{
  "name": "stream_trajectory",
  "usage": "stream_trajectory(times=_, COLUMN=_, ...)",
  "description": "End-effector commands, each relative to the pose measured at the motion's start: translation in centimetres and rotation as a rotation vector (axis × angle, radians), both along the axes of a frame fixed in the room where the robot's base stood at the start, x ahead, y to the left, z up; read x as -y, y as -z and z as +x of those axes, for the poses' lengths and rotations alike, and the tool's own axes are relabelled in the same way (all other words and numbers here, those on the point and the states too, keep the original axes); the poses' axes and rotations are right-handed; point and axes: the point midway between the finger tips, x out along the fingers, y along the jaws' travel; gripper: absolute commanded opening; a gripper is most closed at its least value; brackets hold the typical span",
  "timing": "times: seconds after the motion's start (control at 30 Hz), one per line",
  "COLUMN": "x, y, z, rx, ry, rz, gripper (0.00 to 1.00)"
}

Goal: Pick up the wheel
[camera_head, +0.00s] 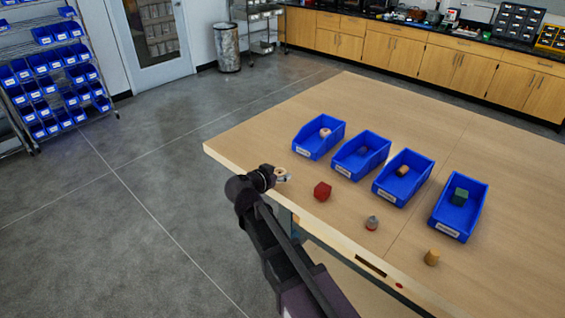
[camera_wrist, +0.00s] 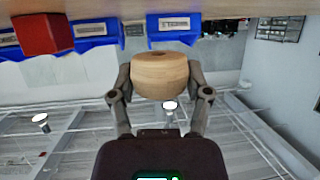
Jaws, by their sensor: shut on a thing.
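The wheel (camera_wrist: 160,75) is a round, pale wooden piece with a small dark hole in its top. My gripper (camera_wrist: 160,90) is shut on it, with one finger against each side. In the head view the wheel is a small pale shape in my gripper (camera_head: 281,175), at the near-left edge of the table and left of the red block (camera_head: 322,191). The fingers hide part of it there. In the wrist view the wheel appears clear of the table.
Blue bins stand in a row on the table (camera_head: 450,130). The left bin (camera_head: 309,151) holds a similar pale piece; the right bin (camera_head: 453,219) holds a green block (camera_head: 460,196). A grey-red piece (camera_head: 372,223) and a wooden cylinder (camera_head: 432,258) stand near the front edge.

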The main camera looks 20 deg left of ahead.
Motion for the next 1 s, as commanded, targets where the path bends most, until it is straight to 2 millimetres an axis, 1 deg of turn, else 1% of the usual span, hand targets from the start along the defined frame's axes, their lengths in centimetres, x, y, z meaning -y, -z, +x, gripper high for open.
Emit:
stream_trajectory(times=0.03, x=0.5, y=-0.2, z=-1.5, rx=0.000, ry=-0.002, rz=0.001, gripper=0.34)
stream_trajectory(times=0.1, x=0.6, y=-0.4, z=-3.0, rx=0.000, ry=-0.002, rz=0.000, gripper=0.34)
stream_trajectory(times=0.23, x=0.9, y=-0.6, z=-5.3, rx=0.000, ry=-0.002, rz=0.000, gripper=0.34)
stream_trajectory(times=0.4, x=1.1, y=-0.7, z=-7.4, rx=0.000, ry=-0.002, rz=0.001, gripper=0.34)
stream_trajectory(times=0.6, x=1.2, y=-0.8, z=-8.5, rx=0.000, ry=0.001, rz=0.000, gripper=0.34)
stream_trajectory(times=1.0, x=1.2, y=-0.8, z=-8.6, rx=0.000, ry=0.001, rz=0.001, gripper=0.34)
